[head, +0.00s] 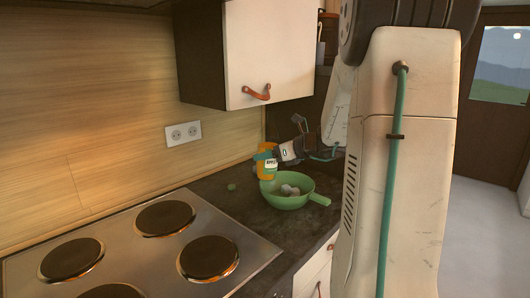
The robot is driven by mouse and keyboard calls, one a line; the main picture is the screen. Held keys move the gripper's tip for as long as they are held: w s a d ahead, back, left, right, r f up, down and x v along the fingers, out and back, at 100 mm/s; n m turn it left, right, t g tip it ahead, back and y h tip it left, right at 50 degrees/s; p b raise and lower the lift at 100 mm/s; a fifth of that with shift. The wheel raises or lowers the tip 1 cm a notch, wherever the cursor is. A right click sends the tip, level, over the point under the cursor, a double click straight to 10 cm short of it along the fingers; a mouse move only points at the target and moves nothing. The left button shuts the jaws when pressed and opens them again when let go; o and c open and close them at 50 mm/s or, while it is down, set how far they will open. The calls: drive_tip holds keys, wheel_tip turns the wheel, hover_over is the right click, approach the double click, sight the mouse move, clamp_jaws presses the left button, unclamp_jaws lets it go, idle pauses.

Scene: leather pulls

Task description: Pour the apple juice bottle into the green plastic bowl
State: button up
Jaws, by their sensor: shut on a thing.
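The green plastic bowl (284,203) stands on the dark counter right of the stove, with a handle-like part reaching right. Several pale round things (289,190) lie in it. My gripper (268,158) is above the bowl's back left side, shut on a small orange-yellow bottle with a pale label, which I take for the apple juice bottle (270,164). The bottle is small in the view; its mouth and exact tilt are hard to tell. No stream of juice shows.
A stove with several round hotplates (165,218) fills the front left. A white wall cupboard (268,50) with a leather pull hangs above. My arm blocks the right side of the view.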

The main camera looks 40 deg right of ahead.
sight(263, 174)
drive_tip(key=shift+a+f+m+y, duration=0.3)
drive_tip(key=shift+m+y, duration=0.1)
drive_tip(key=shift+m, duration=0.2)
drive_tip(key=f+m, duration=0.1)
drive_tip(key=a+f+m+y, duration=0.1)
drive_tip(key=f, duration=0.1)
drive_tip(key=a+f+m+y, duration=0.1)
drive_tip(key=f, duration=0.1)
drive_tip(key=shift+s+f+t, duration=0.1)
drive_tip(key=shift+s+t, duration=0.05)
drive_tip(key=shift+t, duration=0.25)
drive_tip(key=shift+s+a+r+m+t+y, duration=0.1)
drive_tip(key=shift+a+r+m+t+y, duration=0.4)
drive_tip(key=shift+m, duration=1.45)
drive_tip(key=shift+s+a+r+m+t+y, duration=0.1)
drive_tip(key=shift+a+r+m+t, duration=0.5)
drive_tip(key=shift+m+t, duration=0.95)
drive_tip(key=shift+a+r+m+t+y, duration=0.35)
drive_tip(key=shift+a+m, duration=0.35)
drive_tip(key=shift+m, duration=1.7)
drive_tip(key=shift+r, duration=0.1)
drive_tip(key=shift+d+r+m, duration=0.1)
drive_tip(key=shift+r+m, duration=0.15)
drive_tip(key=shift+m, duration=0.15)
drive_tip(key=shift+r+t, duration=0.1)
drive_tip(key=shift+t, duration=0.2)
